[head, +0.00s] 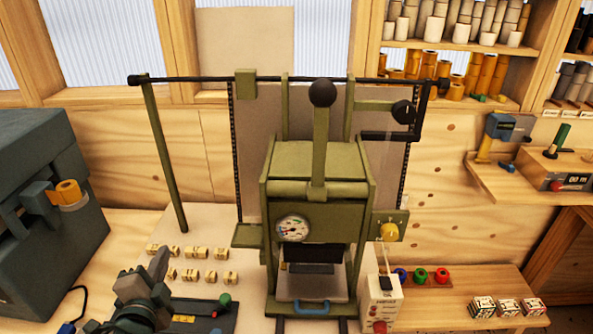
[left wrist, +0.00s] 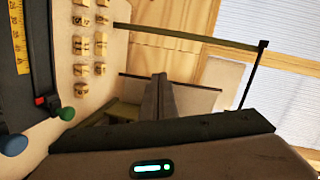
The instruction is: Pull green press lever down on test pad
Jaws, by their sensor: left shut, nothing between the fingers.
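The green press (head: 318,215) stands upright in the middle of the head view, with a round dial on its front. Its green lever (head: 320,145) points up and ends in a black ball knob (head: 322,93). A dark flat piece (head: 311,268) lies low inside the press; I cannot tell if it is the test pad. My left gripper (head: 158,264) is at the lower left, well apart from the lever. Its fingers (left wrist: 160,90) are together and empty in the left wrist view. The lever does not show there. My right gripper is in neither view.
Several small brass blocks (head: 191,275) lie behind and beside my left gripper. A dark fixture with a green knob (head: 225,299) is right of it. A dark grey machine (head: 45,205) stands at left. A white box (head: 382,303) stands right of the press. Shelves of rolls hang at upper right.

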